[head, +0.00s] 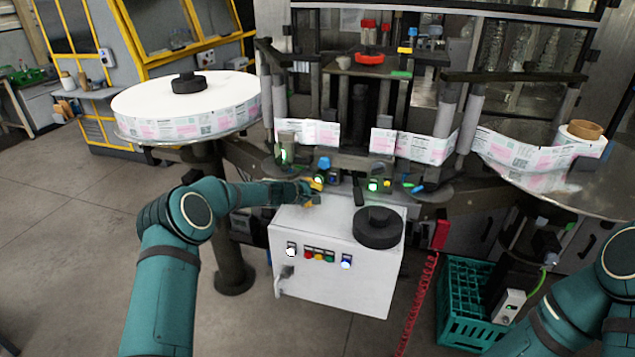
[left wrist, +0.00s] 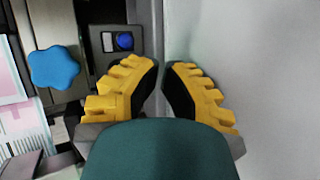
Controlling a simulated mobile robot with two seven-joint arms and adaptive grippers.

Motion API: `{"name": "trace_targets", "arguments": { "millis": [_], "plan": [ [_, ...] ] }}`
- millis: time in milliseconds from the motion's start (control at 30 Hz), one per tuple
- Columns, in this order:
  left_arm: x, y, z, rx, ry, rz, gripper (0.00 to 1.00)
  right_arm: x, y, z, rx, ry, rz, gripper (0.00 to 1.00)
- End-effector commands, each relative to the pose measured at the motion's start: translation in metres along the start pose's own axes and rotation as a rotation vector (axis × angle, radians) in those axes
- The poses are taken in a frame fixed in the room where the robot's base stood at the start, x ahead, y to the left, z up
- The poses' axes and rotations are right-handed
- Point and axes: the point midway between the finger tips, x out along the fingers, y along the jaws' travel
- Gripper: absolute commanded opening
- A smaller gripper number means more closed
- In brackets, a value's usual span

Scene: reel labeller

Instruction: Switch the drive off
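The drive is not clearly marked in either view. A white control box (head: 335,285) carries a white-lit switch (head: 291,249), a row of small coloured buttons (head: 319,255) and a blue-lit button (head: 346,261). My left gripper (head: 313,190) is at the box's rear top edge, below the labeller's head. In the left wrist view its yellow fingers (left wrist: 161,68) have their tips nearly together with nothing seen between them. Just beyond them is a small dark panel with a blue button (left wrist: 124,41), apart from the fingertips. A blue lobed knob (left wrist: 54,67) is to their left. My right gripper is out of view.
A black round part (head: 378,227) sits on top of the box. A green-lit unit (head: 375,185) is right of my left gripper. A large label reel (head: 190,122) stands at left. A green crate (head: 470,300) and red coiled cord (head: 418,300) are at right.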

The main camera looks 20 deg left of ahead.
Motion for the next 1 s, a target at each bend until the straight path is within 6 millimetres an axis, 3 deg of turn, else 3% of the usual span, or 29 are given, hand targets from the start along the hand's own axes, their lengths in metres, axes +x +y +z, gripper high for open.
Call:
{"name": "trace_targets", "arguments": {
  "millis": [1000],
  "plan": [
    [0.0103,0.0053,-0.0049,-0.001,-0.001,0.0,0.0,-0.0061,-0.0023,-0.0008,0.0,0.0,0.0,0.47]
  ]
}}
